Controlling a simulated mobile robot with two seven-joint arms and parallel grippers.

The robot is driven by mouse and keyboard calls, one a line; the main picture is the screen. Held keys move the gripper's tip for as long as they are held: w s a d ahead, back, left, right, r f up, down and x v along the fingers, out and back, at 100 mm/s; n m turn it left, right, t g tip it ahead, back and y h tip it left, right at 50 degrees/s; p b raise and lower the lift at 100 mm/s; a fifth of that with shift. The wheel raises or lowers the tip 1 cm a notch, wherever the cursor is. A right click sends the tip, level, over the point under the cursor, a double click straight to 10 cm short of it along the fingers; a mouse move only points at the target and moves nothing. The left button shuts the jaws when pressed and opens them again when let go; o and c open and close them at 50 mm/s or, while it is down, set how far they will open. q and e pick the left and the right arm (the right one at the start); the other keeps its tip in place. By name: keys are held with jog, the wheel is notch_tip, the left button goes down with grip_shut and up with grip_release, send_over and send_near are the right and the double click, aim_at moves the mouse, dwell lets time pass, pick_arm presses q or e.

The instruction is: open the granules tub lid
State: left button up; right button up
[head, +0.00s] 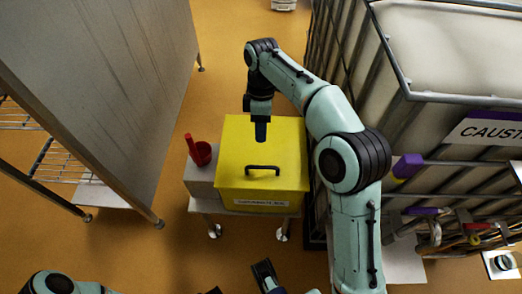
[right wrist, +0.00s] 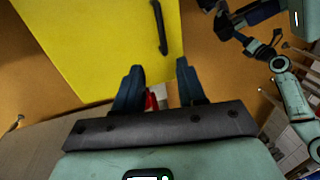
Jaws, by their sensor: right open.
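The granules tub (head: 263,205) is a yellow box with a label on its front. Its yellow lid (head: 285,150) lies flat and looks closed, with a black bar handle (head: 262,169) near its front edge. My right gripper (head: 261,138) points down over the lid, behind the handle. In the right wrist view its fingers (right wrist: 159,68) are apart with nothing between them; the lid (right wrist: 90,40) and handle (right wrist: 160,25) show beyond the tips. Whether the fingers touch the lid cannot be told. Dark parts of my left gripper (head: 264,273) show at the bottom edge, mostly cut off.
A caged white tank (head: 450,50) marked "CAUST" stands close on the right. A large metal panel (head: 110,90) on legs stands at the left. Orange floor is free in front of the cart.

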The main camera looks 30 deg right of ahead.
aim_at(261, 166)
jog(key=f+b, duration=0.1)
jog(key=f, duration=0.2)
jog(key=s+a+f+b, duration=0.1)
jog(key=f, duration=0.3)
jog(key=s+f+b, duration=0.1)
jog(key=f+b, duration=0.1)
jog(key=f, duration=0.2)
jog(key=shift+s+a+f, duration=0.2)
jog(key=shift+f, duration=0.05)
pick_arm(q)
jog(key=w+a+f+t+y, duration=0.1)
jog(key=w+a+f+t, duration=0.1)
jog(key=w+f, duration=0.3)
jog(key=shift+w+a+n, duration=0.3)
jog(key=shift+w+a, duration=0.35)
jog(key=shift+a, duration=0.05)
pick_arm(e)
jog(key=shift+s+a+f, duration=0.1)
jog(key=shift+f, duration=0.55)
pick_arm(q)
jog(key=shift+f, duration=0.1)
pick_arm(e)
grip_shut()
